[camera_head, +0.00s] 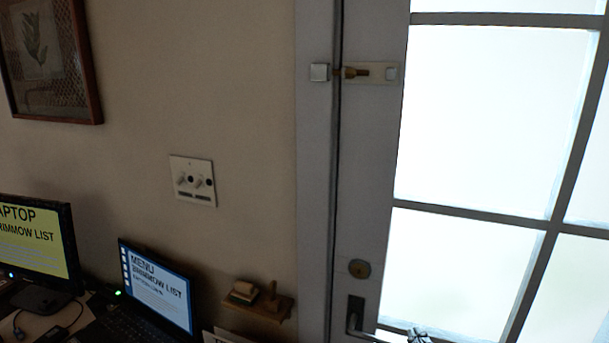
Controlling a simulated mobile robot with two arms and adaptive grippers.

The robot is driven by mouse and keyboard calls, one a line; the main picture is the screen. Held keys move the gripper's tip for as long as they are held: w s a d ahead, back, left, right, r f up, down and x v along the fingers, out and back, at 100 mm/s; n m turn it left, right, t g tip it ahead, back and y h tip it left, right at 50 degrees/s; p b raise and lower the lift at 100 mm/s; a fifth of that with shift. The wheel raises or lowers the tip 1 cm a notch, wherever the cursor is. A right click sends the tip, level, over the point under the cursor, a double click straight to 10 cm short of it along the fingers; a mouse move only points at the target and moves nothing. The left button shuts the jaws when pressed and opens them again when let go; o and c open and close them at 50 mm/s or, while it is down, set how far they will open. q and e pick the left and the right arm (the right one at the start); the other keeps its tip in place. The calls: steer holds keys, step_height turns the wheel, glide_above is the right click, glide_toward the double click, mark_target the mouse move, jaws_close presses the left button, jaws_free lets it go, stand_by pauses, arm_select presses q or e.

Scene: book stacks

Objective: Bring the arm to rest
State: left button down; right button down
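A small grey metallic part at the bottom edge, right of the door handle (356,318), looks like the top of my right gripper (418,336). Most of it is cut off by the frame, so its fingers and anything between them cannot be made out. It appears close to the handle's lever; I cannot tell whether they touch. My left gripper is not in view.
A grey door (372,180) with bright glass panes fills the right, with a bolt (355,72) high up and a lock (359,268). A wall switch plate (193,180), a small shelf (262,306), a laptop (158,290) and a monitor (38,240) are at left.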

steer(key=s+a+f+m+g+y, duration=0.1)
steer(key=s+f+g, duration=0.5)
steer(key=s+f, duration=0.55)
steer(key=s+f+m+g, duration=0.1)
steer(key=s+f+g, duration=0.4)
steer(key=s+f, duration=0.65)
steer(key=s+f+g+b, duration=0.1)
steer(key=s+f, duration=0.2)
steer(key=f, duration=1)
steer(key=s+f, duration=0.2)
steer(key=f, duration=1.1)
steer(key=s+d+f+g+b, duration=0.1)
steer(key=s+d+f, duration=0.1)
steer(key=s+f, duration=1.3)
steer(key=shift+s+d+f+g, duration=0.15)
steer(key=shift+s+d+g, duration=0.2)
steer(key=shift+s, duration=0.2)
